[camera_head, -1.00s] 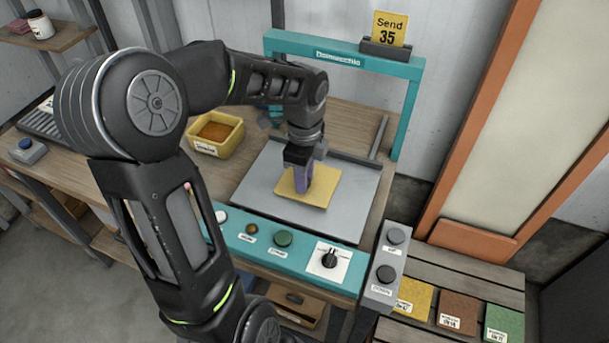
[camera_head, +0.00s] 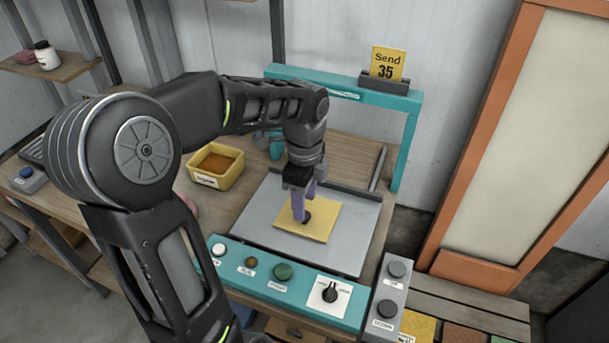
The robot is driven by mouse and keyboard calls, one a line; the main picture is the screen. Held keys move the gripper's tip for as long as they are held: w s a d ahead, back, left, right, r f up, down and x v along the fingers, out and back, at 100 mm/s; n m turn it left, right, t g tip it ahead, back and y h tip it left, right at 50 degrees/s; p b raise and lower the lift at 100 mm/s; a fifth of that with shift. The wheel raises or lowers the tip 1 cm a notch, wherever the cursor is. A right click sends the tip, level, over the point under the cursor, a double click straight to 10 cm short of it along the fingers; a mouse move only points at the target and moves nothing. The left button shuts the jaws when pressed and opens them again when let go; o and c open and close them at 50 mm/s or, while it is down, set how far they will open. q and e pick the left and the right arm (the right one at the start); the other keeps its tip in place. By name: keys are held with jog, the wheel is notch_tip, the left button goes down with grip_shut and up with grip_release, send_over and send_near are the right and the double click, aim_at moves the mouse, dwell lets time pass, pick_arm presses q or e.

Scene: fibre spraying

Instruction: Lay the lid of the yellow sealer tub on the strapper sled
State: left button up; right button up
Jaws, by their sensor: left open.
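The yellow lid (camera_head: 322,227) is a square plate with a dark round knob. It lies flat on the grey bed of the strapper sled (camera_head: 345,255), under the teal arch. The yellow sealer tub (camera_head: 230,176) stands lidless on the wooden bench to the left of the sled, with brown-orange stuff inside. My left gripper (camera_head: 304,206) is open over the lid, its purple fingers close to the knob and pointing down. The fingers partly cover the knob and the lid's back left part. I cannot tell whether they touch the knob. My right gripper is not in view.
The teal arch (camera_head: 405,150) spans the back of the sled, with a yellow "Send 35" card (camera_head: 388,62) on top. A teal control panel (camera_head: 262,280) with buttons and a dial runs along the front. A grey button box (camera_head: 388,298) stands at the front right.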

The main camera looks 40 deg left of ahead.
pick_arm(q)
notch_tip(320, 180, up, 9)
jog(key=shift+f, duration=0.2)
dwell(0.6)
